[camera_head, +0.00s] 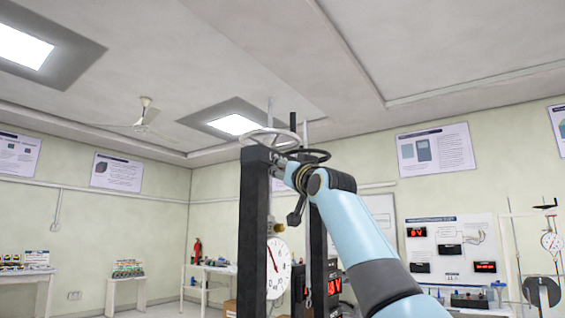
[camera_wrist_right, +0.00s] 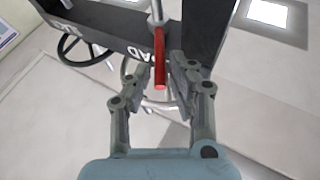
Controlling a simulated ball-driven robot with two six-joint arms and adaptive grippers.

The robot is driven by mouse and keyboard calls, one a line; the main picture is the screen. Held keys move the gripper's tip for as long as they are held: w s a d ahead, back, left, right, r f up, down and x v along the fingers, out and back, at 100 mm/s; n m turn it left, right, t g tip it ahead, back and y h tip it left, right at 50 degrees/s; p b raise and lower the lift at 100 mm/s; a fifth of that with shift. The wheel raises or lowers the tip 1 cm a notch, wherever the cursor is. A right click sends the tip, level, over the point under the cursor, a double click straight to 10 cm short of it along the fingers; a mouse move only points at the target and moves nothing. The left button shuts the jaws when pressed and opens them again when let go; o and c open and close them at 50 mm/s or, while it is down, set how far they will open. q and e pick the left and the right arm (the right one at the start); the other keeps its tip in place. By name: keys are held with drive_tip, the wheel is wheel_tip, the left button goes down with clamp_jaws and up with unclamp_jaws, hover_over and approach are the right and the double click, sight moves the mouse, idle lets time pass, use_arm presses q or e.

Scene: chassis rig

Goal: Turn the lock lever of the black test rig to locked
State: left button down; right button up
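The black test rig (camera_head: 253,225) stands ahead in the head view, with two dark uprights. Its black frame (camera_wrist_right: 200,30) with white lettering crosses the top of the right wrist view. A lever with a red grip (camera_wrist_right: 160,62) on a metal rod hangs from the frame there. In the head view my right gripper (camera_head: 288,170) is at the rig's top, partly hidden. My left gripper is out of view.
A pale handwheel (camera_head: 268,137) and a dark handwheel (camera_head: 308,156) sit on top of the rig, close to my right arm. A round dial (camera_head: 278,265) hangs between the uprights. Benches with instruments stand along the walls behind.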

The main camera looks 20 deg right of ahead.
drive_tip(key=shift+w+a+r, duration=0.1)
drive_tip(key=shift+w+r, duration=0.1)
drive_tip(key=shift+w, duration=0.25)
clamp_jaws()
